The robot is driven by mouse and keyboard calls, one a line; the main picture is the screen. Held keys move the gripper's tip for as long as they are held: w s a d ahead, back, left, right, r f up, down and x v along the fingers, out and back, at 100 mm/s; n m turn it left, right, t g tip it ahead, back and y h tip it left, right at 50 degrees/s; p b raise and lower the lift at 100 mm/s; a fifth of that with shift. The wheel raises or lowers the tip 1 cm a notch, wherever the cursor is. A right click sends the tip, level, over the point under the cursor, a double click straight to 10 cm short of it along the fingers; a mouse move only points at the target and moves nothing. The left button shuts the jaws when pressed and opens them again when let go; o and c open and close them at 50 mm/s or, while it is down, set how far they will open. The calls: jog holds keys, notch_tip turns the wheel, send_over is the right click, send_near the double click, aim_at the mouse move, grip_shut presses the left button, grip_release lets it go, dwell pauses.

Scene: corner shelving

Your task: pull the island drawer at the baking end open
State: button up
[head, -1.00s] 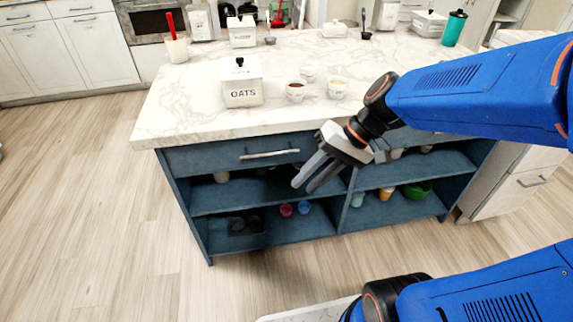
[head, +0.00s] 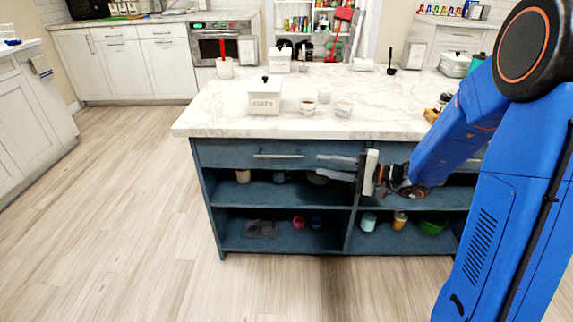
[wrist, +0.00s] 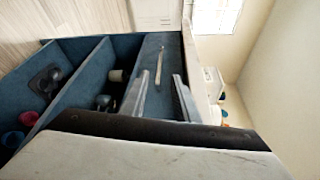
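The blue island (head: 214,190) has a drawer (head: 225,153) at its upper left, under the white countertop. The drawer front looks flush with the frame, so it stands shut. Its silver bar handle (head: 277,155) runs level across the front, and the handle also shows in the wrist view (wrist: 159,66). My gripper (head: 318,164) is open and empty, to the right of the handle, with its fingers pointing left. In the wrist view, the handle lies ahead, between the lines of the two fingers (wrist: 161,78), apart from them. A second drawer at the right is mostly hidden by my arm.
A white OATS canister (head: 265,98) and small bowls (head: 344,107) stand on the marble countertop (head: 215,110). Open shelves under the drawer hold a muffin tin (head: 260,229), cups and a green bowl (head: 433,226). The wood floor (head: 130,200) left of the island is clear.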

aim_at(282, 157)
jog(key=shift+t, duration=0.3)
jog(key=x, duration=1.7)
jog(key=shift+w+d+f, duration=0.2)
jog(key=shift+w+f, duration=0.05)
jog(key=shift+w, duration=0.1)
grip_shut()
